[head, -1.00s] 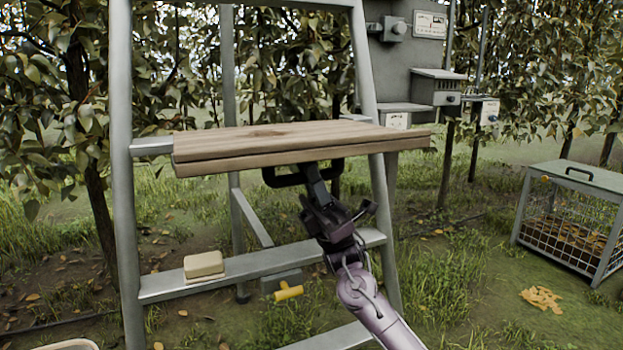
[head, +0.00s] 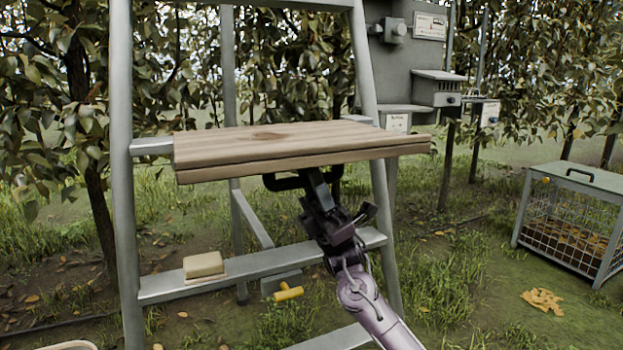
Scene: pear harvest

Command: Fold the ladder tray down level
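The wooden ladder tray (head: 290,140) spans the ladder's two front rails in the head view. Its top face shows, and it looks close to level. A black handle (head: 272,183) hangs under its front edge. My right gripper (head: 313,182) reaches up from the lower right and appears shut on the middle of this handle; its fingertips are partly hidden by the tray edge. The grey metal ladder (head: 124,230) stands upright around the tray. My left gripper is not in view.
A pale block (head: 204,264) sits on the lower step (head: 165,288). A yellow-handled tool (head: 288,293) is below it. A wire crate (head: 567,225) stands at right. Grey boxes (head: 395,70) hang behind the ladder. Grass between ladder and crate is mostly clear.

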